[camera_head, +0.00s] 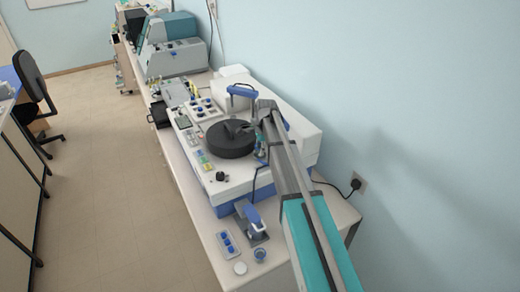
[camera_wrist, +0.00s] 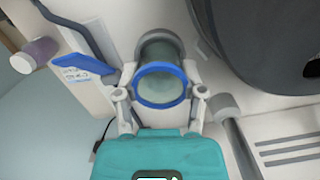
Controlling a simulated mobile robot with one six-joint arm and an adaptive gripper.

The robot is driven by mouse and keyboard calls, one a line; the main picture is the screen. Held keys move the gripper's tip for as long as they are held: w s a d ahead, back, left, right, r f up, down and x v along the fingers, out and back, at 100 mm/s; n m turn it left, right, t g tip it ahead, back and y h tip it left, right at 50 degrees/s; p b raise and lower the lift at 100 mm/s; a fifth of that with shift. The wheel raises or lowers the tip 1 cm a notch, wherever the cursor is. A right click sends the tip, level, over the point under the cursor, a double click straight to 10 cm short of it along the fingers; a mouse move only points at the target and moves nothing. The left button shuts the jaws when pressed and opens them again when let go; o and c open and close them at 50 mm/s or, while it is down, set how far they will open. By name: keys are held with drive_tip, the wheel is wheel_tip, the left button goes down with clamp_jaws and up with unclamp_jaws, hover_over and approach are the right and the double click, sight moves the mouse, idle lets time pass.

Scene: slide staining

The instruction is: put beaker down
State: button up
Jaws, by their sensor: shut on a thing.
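The beaker (camera_wrist: 160,86) has a blue rim and a clear grey-green body. In the wrist view it is between the two fingers of my gripper (camera_wrist: 160,94), which are shut on it from either side. In the head view my gripper (camera_head: 262,143) is at the right side of the white bench machine (camera_head: 245,181), close to the round black disc (camera_head: 231,146). The beaker is too small and covered to make out there.
The black disc fills the upper right of the wrist view (camera_wrist: 282,35). A blue-and-white arm-like part (camera_wrist: 82,65) stands left of the beaker. A blue-grey device (camera_head: 252,220), a blue-dotted tray (camera_head: 227,243) and a small blue-rimmed cup (camera_head: 260,255) occupy the near bench end.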

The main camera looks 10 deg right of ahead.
drive_tip(key=shift+f, duration=0.25)
drive_tip(key=o, duration=1)
drive_tip(key=shift+r, duration=0.25)
wheel_tip(320, 180, up, 13)
drive_tip(key=d+p, duration=0.1)
drive_tip(key=p, duration=1.2)
drive_tip(key=shift+d+f, duration=0.15)
drive_tip(key=shift+d, duration=0.05)
drive_tip(key=shift+w, duration=0.1)
